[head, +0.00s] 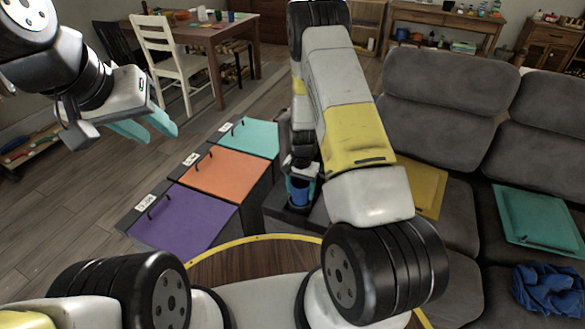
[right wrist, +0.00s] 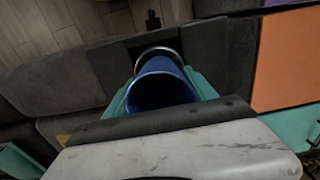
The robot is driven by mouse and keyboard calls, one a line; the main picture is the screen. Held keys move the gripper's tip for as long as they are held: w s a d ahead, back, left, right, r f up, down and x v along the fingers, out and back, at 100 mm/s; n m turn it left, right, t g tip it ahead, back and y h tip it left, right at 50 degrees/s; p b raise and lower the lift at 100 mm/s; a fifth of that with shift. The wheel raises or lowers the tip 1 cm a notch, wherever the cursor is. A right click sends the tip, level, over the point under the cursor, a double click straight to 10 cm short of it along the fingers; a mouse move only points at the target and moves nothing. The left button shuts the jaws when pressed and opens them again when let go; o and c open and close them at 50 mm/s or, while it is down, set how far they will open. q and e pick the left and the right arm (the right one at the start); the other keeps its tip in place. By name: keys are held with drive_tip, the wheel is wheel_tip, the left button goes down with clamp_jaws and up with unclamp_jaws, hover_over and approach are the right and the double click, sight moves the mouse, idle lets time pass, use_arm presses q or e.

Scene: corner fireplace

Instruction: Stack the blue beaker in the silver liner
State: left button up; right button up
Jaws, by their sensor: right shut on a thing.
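My right gripper (head: 302,182) is shut on the blue beaker (head: 300,194) above the dark sofa arm at the picture's centre. In the right wrist view the beaker (right wrist: 162,88) sits between the teal fingers, its open mouth toward the camera. The rim of the silver liner (right wrist: 159,50) shows as a bright arc just past the beaker, set in a dark holder. The beaker hides most of the liner, so I cannot tell how far it is inside. My left gripper (head: 147,128) is open and empty over the floor at the left.
Purple (head: 183,217), orange (head: 228,172) and teal (head: 248,137) lidded bins stand left of the sofa arm. A grey sofa (head: 440,125) with cushions fills the right. A round wooden table (head: 255,258) is close in front. A dining table and white chair (head: 172,55) stand behind.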

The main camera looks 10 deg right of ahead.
drive_tip(key=shift+f, duration=0.25)
drive_tip(key=o, duration=1.3)
drive_tip(key=shift+o, duration=0.2)
